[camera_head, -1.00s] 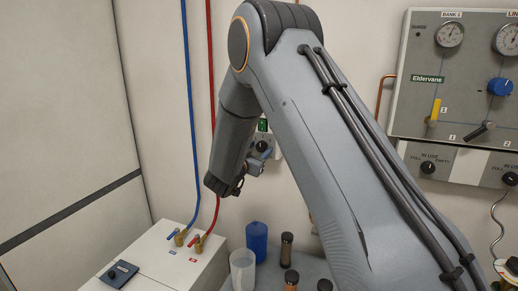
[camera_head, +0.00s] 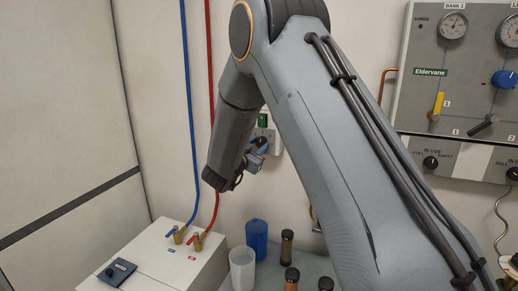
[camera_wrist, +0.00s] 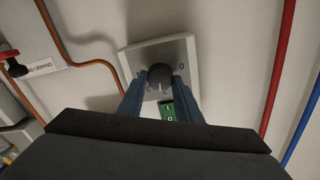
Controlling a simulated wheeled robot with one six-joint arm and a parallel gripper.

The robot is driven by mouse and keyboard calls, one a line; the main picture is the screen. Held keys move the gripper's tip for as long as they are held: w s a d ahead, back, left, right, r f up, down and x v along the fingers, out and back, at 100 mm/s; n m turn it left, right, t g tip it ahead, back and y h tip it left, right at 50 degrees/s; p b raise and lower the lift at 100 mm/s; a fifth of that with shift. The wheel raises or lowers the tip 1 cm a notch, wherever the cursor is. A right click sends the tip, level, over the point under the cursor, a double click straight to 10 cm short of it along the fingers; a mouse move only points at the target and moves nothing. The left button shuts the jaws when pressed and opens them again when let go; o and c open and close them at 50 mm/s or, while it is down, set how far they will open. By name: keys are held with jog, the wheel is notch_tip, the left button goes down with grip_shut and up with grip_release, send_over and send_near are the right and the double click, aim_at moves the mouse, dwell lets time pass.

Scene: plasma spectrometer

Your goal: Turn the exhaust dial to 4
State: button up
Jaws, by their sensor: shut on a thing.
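The exhaust dial (camera_wrist: 160,77) is a dark round knob on a pale square wall plate (camera_wrist: 187,50), near the middle of the wrist view. A "0" is printed at its right there, and a pale mark on the knob points down in the picture. My gripper (camera_wrist: 160,92) has its two blue fingers on either side of the knob, shut on it. In the head view my gripper (camera_head: 259,147) is at the wall plate (camera_head: 272,133) and hides the dial.
Red (camera_wrist: 279,70) and blue (camera_wrist: 304,121) hoses and a copper pipe (camera_wrist: 66,45) run along the wall near the plate. A blue cup (camera_head: 257,237), a clear cup (camera_head: 242,268) and brown bottles stand below. A gas panel (camera_head: 466,92) hangs at the right.

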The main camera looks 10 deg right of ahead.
jog(key=m+b, duration=0.4)
jog(key=shift+d+f, duration=0.1)
jog(key=shift+f, duration=0.2)
jog(key=m+b, duration=0.4)
jog(key=b, duration=0.2)
jog(key=shift+m+y, duration=0.3)
jog(key=shift+m, duration=0.1)
jog(key=m+b, duration=0.5)
jog(key=b, duration=0.2)
jog(key=shift+f, duration=0.1)
jog(key=m+b, duration=0.2)
jog(key=b, duration=0.1)
jog(key=shift+s, duration=0.1)
jog(key=shift+r+m+y+b, duration=0.3)
jog(key=shift+m+b, duration=0.5)
jog(key=shift+b, duration=0.2)
jog(key=o, duration=1)
jog(key=shift+o, duration=0.2)
jog(key=shift+s, duration=0.1)
